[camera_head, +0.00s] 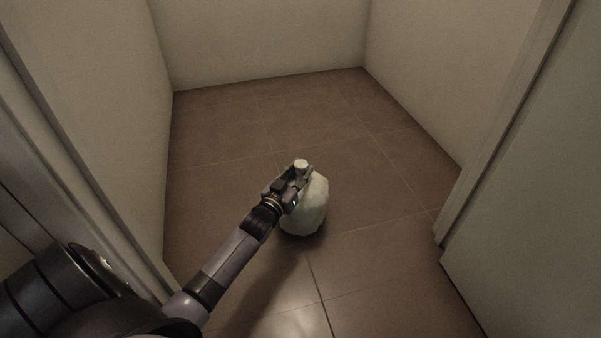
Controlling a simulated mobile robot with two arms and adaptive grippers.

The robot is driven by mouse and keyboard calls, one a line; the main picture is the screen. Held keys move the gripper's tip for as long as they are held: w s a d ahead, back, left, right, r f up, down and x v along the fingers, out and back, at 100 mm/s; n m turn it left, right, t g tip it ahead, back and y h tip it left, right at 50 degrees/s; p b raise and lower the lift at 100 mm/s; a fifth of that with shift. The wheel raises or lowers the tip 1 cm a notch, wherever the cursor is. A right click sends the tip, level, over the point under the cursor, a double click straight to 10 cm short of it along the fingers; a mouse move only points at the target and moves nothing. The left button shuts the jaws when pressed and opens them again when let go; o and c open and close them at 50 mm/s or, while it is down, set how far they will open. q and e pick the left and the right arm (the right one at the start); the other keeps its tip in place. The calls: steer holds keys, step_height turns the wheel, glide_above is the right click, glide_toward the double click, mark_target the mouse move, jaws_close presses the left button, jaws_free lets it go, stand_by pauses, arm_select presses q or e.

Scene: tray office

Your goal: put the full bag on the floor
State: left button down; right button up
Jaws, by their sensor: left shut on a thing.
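A pale, rounded full bag (312,208) is at the middle of the view, over the brown tiled floor (330,140). My left gripper (302,172) is shut on the bag's gathered neck, at the top of the bag. My left arm reaches in from the lower left and hides the bag's left side. A dark shadow lies on the floor close under the bag. I cannot tell whether the bag touches the floor or hangs just above it. My right gripper is not in view.
Plain walls close off the small room at the left, the back (265,40) and the right. A doorway frames the view, with its right jamb (490,130) and a pale panel (540,200) at the right. The floor around the bag is bare.

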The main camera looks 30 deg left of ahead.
arm_select(q)
steer(key=c, duration=1.8)
jaws_free()
steer(key=shift+f, duration=0.1)
steer(key=o, duration=0.5)
